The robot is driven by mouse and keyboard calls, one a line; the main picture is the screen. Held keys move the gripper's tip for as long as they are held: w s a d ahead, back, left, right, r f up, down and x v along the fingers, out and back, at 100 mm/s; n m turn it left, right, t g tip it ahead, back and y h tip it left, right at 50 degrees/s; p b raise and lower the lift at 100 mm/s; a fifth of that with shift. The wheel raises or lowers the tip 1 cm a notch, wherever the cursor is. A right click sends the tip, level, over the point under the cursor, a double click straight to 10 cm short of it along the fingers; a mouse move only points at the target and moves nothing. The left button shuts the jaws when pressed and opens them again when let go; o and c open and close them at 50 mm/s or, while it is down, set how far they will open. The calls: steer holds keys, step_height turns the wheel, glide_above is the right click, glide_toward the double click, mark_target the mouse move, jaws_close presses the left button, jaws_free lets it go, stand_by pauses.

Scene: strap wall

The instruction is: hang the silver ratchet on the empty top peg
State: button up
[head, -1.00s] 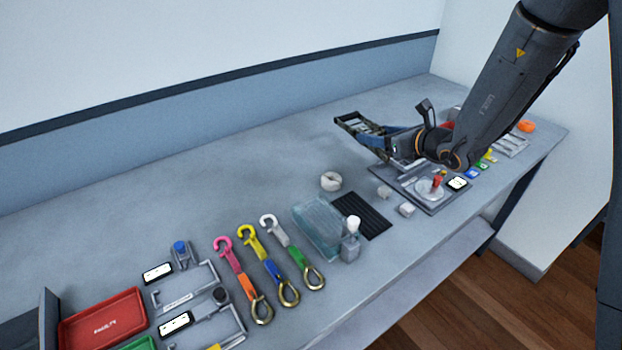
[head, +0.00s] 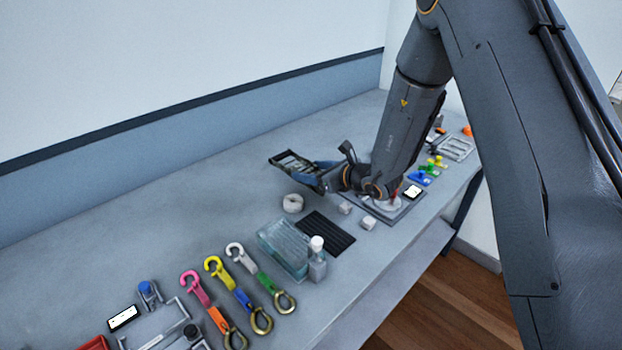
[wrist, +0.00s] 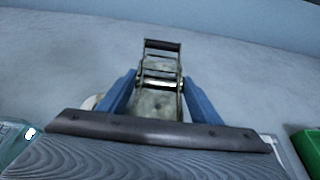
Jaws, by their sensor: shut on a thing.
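The silver ratchet (head: 294,163), a metal frame with a dark bar, is between the blue fingers of my gripper (head: 312,176) in the head view. It points to the left, over the back part of the bench. In the wrist view the ratchet (wrist: 160,72) sits upright in the middle, with a blue finger of my gripper (wrist: 160,95) on each side. My gripper is shut on it. The lower part of the ratchet is hidden by the dark gripper body. No peg shows in either view.
On the grey bench (head: 130,230) are a white roll (head: 292,203), a clear tray (head: 283,248), a black ribbed mat (head: 326,233) and a bottle (head: 317,260). Several coloured hook straps lie at the front left. The bench's back left is clear. A wall (head: 190,65) rises behind.

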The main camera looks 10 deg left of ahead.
steer(key=shift+f+p, duration=0.35)
steer(key=shift+f, duration=1.2)
steer(key=o, duration=1.4)
steer(key=shift+f, duration=0.1)
steer(key=shift+c, duration=0.2)
steer(key=o, duration=0.4)
steer(key=shift+c, duration=0.2)
